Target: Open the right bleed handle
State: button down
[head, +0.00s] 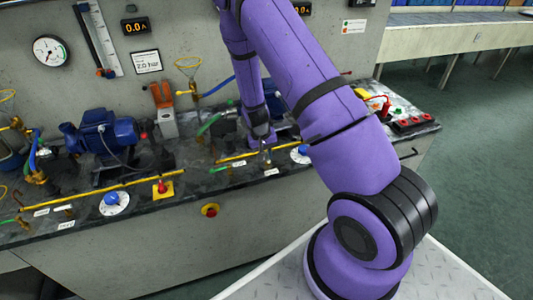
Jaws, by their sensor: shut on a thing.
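My gripper (264,146) is at the end of the purple arm, pointing down at the bench beside the right yellow pipe. It is shut on a small fitting, which I take to be the right bleed handle (267,160). The handle is small and mostly hidden by the fingers, so its angle is unclear. White labels stand near it, one to its left (239,163) and one just in front (271,171). A blue knob on a white dial (301,154) sits to the right, partly behind my arm.
A blue pump (100,132), a left blue knob on a dial (112,202) and a red button on a yellow plate (162,188) stand to the left. A grey post with orange handles (165,112) stands behind. Red sockets (411,121) are at the right end.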

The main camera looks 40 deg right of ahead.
jog(key=shift+n, duration=1)
jog(key=c, duration=1.1)
grip_release()
jog(key=shift+c, duration=0.2)
notch_tip(320, 180, up, 11)
jog(key=a, duration=0.2)
jog(key=shift+w+f, duration=0.2)
jog(key=shift+w, duration=0.1)
jog(key=shift+a, duration=0.1)
